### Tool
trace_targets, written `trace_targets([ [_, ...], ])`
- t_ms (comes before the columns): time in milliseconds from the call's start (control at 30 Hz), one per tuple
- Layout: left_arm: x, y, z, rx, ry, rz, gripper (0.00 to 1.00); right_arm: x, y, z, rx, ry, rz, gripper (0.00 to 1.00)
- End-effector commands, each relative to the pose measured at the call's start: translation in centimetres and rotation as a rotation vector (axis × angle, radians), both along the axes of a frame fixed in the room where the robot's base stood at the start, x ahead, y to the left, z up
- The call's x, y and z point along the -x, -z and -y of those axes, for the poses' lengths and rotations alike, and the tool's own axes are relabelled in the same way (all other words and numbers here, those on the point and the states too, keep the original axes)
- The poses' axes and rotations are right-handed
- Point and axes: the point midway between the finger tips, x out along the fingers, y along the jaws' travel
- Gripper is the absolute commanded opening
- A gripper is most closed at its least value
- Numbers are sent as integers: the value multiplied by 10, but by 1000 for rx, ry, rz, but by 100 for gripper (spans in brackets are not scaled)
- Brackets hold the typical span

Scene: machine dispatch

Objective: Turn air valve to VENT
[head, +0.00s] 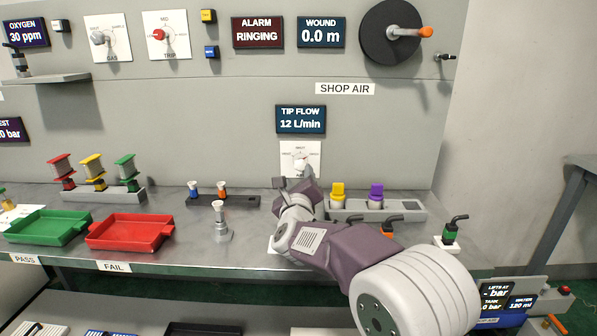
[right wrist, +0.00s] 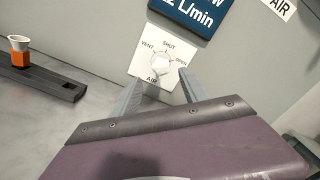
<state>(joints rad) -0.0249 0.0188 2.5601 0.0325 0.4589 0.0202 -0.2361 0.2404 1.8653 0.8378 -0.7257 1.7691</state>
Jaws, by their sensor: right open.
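The air valve is a white plate (head: 288,147) on the back wall under the TIP FLOW display, with a pale knob (head: 301,161) at its middle. In the right wrist view the plate (right wrist: 142,68) reads VENT at left, SHUT at top, OPEN at right and AIR below. The knob (right wrist: 160,64) shows there too, but I cannot tell which mark it points to. My right gripper (head: 294,179) is open just in front of the plate. In the right wrist view its fingers (right wrist: 161,80) stand apart on either side below the knob, holding nothing. My left gripper is out of view.
The TIP FLOW display (head: 301,119) reads 12 L/min. On the bench, a dark rack (head: 240,203) stands left of my arm and a grey holder with yellow and purple pieces (head: 408,209) stands right. Green (head: 42,241) and red (head: 101,245) trays lie at left.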

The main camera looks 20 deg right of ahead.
Motion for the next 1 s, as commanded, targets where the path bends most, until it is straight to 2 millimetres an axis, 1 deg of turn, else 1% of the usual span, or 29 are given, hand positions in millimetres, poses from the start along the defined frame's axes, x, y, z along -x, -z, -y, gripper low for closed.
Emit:
trace_targets([
  [200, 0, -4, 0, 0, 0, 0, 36, -43, 0, 14, 1, 3, -1, 52],
  [300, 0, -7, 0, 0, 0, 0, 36, -61, 0, 19, 1, 2, -1, 52],
  [400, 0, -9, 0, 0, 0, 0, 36, -73, -1, 22, 2, 1, -1, 52],
  [533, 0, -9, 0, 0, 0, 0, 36, -81, 0, 24, 1, -1, -1, 52],
  [733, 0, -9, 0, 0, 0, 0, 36, -81, 0, 24, 1, -1, -1, 52],
  [767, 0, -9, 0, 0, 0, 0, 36, -81, 0, 24, 1, -1, -1, 50],
  [800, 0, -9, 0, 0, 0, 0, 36, -81, 0, 24, 1, -1, -1, 38],
  [867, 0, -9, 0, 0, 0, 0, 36, -81, 0, 24, 1, -1, -1, 22],
  [900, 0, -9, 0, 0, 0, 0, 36, -81, 0, 24, 1, -1, -1, 11],
  [933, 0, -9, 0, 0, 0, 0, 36, -81, 0, 24, 1, -1, -1, 2],
  [967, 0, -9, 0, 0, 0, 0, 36, -81, 0, 24, 1, -1, -1, 0],
  [1000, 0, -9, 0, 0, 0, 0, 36, -81, 0, 24, 1, -1, -1, 0],
])
